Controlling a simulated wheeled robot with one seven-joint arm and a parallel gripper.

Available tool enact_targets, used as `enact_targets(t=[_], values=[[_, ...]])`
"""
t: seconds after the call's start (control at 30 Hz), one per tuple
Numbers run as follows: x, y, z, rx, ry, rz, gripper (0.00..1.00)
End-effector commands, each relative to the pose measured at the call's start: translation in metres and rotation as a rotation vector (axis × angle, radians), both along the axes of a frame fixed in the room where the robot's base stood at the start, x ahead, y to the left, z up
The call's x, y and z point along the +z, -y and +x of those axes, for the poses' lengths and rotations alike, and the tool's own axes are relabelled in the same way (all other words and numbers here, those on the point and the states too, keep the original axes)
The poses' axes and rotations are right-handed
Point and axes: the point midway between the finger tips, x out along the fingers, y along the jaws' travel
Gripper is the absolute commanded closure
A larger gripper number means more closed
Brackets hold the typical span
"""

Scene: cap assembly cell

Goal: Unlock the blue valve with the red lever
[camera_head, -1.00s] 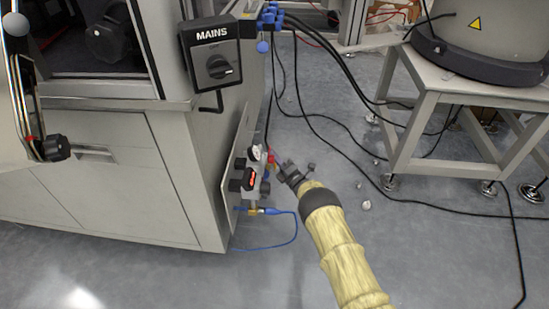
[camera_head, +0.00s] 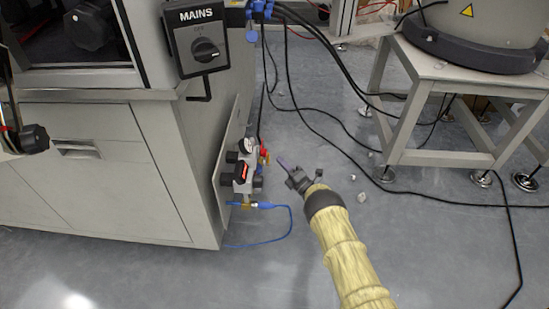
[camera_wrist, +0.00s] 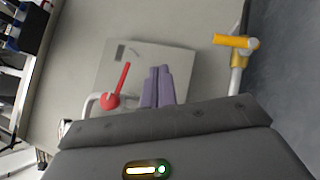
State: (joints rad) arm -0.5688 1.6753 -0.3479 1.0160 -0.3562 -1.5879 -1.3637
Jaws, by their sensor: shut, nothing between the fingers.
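The red lever (camera_head: 264,154) sits on the right of a small valve and gauge unit (camera_head: 243,170) on the cabinet's side. In the wrist view the red lever (camera_wrist: 122,76) has a round hub on a pale pipe, and its handle points up and slightly right. My gripper (camera_head: 283,162) is to the right of the unit, apart from it. In the wrist view my gripper (camera_wrist: 158,72) shows two purple-grey fingers together, empty, just right of the lever in the picture. I cannot clearly make out the blue valve body.
A yellow-orange handle (camera_wrist: 232,41) on another pale pipe is at the upper right of the wrist view. A blue hose (camera_head: 288,225) loops below the unit. A MAINS switch box (camera_head: 201,45) is above. Black cables cross the floor near a white stand (camera_head: 432,88).

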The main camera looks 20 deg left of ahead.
Motion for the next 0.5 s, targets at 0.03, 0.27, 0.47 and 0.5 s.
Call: enact_targets(t=[0.03,0.27,0.47,0.5], values=[[-0.0077,0.0055,0.0011,-0.001,0.001,0.000,1.00],[-0.0140,0.0136,0.0014,0.002,0.001,0.001,1.00],[-0.0135,0.0124,0.0008,0.004,0.000,0.001,1.00],[-0.0130,0.0126,0.0011,0.003,0.000,0.001,1.00]])
